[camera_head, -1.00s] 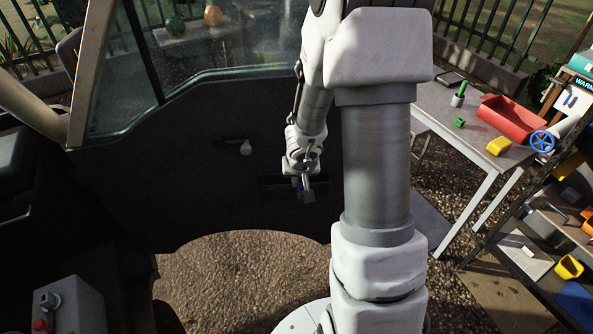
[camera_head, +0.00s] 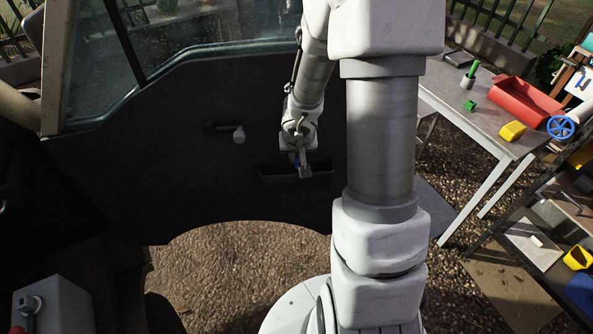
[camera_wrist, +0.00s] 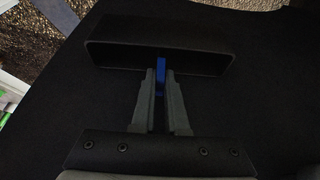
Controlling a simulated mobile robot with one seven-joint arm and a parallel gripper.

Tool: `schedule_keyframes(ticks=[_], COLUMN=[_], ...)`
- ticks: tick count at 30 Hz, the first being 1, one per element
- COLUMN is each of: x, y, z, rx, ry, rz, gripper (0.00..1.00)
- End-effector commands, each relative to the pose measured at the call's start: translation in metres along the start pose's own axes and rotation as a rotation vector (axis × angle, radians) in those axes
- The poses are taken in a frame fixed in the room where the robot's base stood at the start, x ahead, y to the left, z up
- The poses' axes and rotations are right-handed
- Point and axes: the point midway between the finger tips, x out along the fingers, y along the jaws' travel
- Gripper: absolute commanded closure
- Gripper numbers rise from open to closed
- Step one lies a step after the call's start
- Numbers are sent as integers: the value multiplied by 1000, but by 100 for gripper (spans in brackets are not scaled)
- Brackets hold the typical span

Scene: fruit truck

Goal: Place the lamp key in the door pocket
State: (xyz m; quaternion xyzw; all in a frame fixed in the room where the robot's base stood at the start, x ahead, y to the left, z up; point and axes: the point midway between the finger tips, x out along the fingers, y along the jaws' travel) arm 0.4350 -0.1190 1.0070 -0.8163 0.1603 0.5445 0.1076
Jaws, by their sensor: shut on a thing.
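My gripper (camera_head: 301,165) is at the dark inner face of the door, at the door pocket (camera_head: 272,175). In the wrist view my gripper (camera_wrist: 160,80) has its two grey fingers shut on a small blue piece, the lamp key (camera_wrist: 160,69). The key sticks out past the fingertips, over the near edge of the pocket (camera_wrist: 110,58), a wide dark open tray. Whether the key touches the pocket cannot be told.
A door handle (camera_head: 238,134) sits left of and above the pocket. A grey table (camera_head: 455,95) with a red tray (camera_head: 525,102) and a yellow block (camera_head: 512,130) stands at the right. A shelf with a yellow bin (camera_head: 578,258) is at the lower right.

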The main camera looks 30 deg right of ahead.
Motion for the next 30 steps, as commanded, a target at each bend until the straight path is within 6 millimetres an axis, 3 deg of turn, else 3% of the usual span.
schedule_keyframes(ticks=[15, 30], x=[35, 39], y=[1, 1], z=[16, 18], rx=[2, 1], ry=[-1, -1], rz=[2, 1], gripper=[100, 100])
